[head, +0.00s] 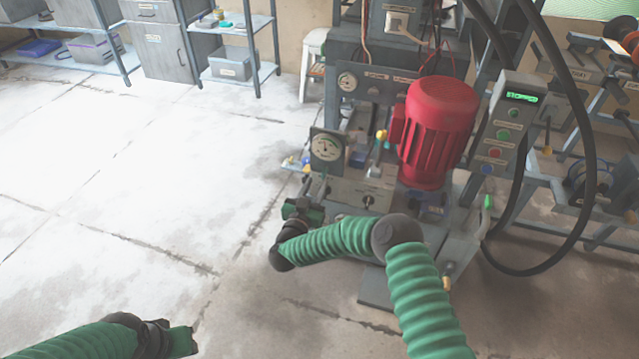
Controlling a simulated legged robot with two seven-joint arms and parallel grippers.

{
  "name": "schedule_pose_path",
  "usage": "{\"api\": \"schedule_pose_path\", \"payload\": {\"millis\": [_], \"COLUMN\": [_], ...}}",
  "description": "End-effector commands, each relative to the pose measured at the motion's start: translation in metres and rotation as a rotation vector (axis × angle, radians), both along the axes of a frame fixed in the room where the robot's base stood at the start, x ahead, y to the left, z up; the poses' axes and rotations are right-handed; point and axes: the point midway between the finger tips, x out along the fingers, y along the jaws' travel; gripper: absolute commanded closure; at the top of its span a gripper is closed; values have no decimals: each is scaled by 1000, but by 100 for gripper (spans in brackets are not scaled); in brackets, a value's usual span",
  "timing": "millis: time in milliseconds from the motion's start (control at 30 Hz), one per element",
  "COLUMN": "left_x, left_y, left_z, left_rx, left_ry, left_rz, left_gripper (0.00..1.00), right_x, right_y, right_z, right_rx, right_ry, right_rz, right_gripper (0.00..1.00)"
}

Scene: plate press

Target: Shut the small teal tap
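My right arm reaches in from the bottom right. I cannot pick out the small teal tap with certainty; the gripper and wrist cover part of the fittings there. A small green handle (487,202) shows on the right side of the press, apart from the gripper. My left gripper (184,341) is low at the bottom left, over bare floor, away from the press.
The press carries a red motor (437,130), a yellow-knobbed lever (381,135) and a control box (508,125) reading "STOPPED". A thick black hose (585,150) loops at the right. Shelves (240,70) stand at the back left. The floor at left is clear.

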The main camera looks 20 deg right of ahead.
Motion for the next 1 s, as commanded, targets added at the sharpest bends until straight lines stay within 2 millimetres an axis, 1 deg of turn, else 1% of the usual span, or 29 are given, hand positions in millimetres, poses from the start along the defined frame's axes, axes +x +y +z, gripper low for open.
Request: {"api": "schedule_pose_path", "payload": {"millis": [33,100,233,333,567,667,800,833,1000], "left_x": [0,0,0,0,0,0,0,0,0], "left_y": [0,0,0,0,0,0,0,0,0], "left_z": [-12,-18,-25,-26,-25,-25,-25,-25,-25], "left_rx": [0,0,0,0,0,0,0,0,0], "left_ry": [0,0,0,0,0,0,0,0,0], "left_rz": [0,0,0,0,0,0,0,0,0], "left_gripper": [64,64,64,64,64,64,64,64,64], "right_x": [10,21,37,42,43,43,43,43,43], "right_y": [-8,-17,-25,-28,-29,-28,-28,-28,-28], "right_z": [-6,-5,-3,-1,1,1,0,0,0], "right_rx": [3,2,2,1,1,1,1,1,1], "right_ry": [-3,-5,-2,-1,-1,-1,-1,-1,0], "right_rz": [-5,-4,-1,1,2,1,2,2,2], "right_gripper": [68,68,68,68,68,80,98,100,100]}}
